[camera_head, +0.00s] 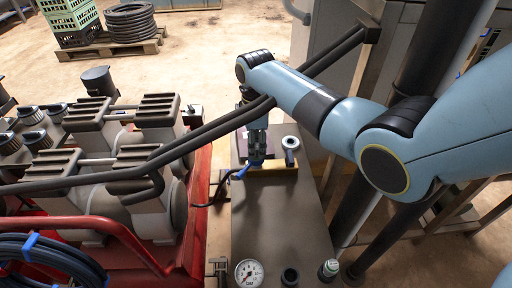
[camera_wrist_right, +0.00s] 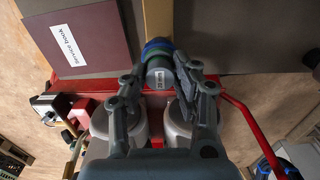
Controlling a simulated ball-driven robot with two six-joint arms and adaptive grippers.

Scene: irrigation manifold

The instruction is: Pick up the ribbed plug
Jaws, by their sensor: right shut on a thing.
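My right gripper (camera_head: 257,150) points down over the bench in the head view. In the right wrist view the fingers of the right gripper (camera_wrist_right: 160,84) are closed on a round blue, green and grey thing, which I take to be the ribbed plug (camera_wrist_right: 158,72). Its grey end bears a small pale label. In the head view the blue part of the plug (camera_head: 255,163) shows just below the fingertips, beside a pale wooden strip (camera_head: 278,167). Ribs are too small to make out, and the fingers hide its sides. My left gripper is not in view.
A grey ring-shaped part (camera_head: 290,145) stands right of the gripper. A pressure gauge (camera_head: 248,272), a dark cup (camera_head: 290,276) and a small capped container (camera_head: 329,269) sit at the bench's near end. A red-framed machine (camera_head: 200,190) is to the left. Mid-bench is clear.

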